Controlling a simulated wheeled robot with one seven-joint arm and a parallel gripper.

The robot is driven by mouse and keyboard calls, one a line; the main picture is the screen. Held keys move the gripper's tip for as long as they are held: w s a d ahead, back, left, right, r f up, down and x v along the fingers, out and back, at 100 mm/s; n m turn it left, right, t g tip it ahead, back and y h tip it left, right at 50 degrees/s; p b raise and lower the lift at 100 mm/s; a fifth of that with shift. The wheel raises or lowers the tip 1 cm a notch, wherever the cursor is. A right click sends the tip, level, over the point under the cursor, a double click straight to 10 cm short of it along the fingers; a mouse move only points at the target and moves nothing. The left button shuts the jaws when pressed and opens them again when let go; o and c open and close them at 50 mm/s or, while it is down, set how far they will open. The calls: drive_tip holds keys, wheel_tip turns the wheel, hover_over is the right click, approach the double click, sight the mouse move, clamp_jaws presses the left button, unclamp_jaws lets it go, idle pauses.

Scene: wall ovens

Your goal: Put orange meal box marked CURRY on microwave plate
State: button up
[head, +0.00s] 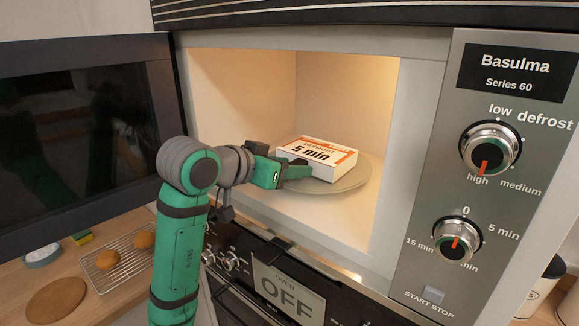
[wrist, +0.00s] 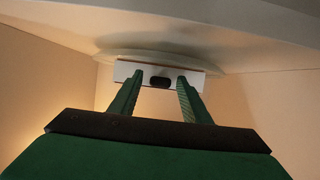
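The white meal box (head: 322,153) with orange edging and the printed words "5 min" lies flat on the round glass plate (head: 345,184) inside the open microwave. I cannot read the word CURRY on it. My gripper (head: 296,170) reaches into the microwave at the box's left side. In the wrist view, which looks upside down, my gripper (wrist: 160,80) has its two fingers spread with nothing between them. The box's white side (wrist: 125,70) with a dark spot shows beyond the fingertips, under the plate's pale rim (wrist: 210,66). Whether the fingertips touch the box is unclear.
The microwave door (head: 80,130) stands open on the left. The control panel (head: 490,190) with two dials is on the right. Below are an oven with an OFF display (head: 290,295) and a counter with a wire rack (head: 118,262) of buns.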

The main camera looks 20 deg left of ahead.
drive_tip(key=shift+r, duration=0.15)
drive_tip(key=shift+s+a+r, duration=0.1)
drive_tip(key=shift+s+r, duration=0.05)
drive_tip(key=shift+s, duration=0.1)
drive_tip(key=v, duration=1.1)
drive_tip(key=shift+s, duration=0.2)
drive_tip(key=shift+a, duration=0.1)
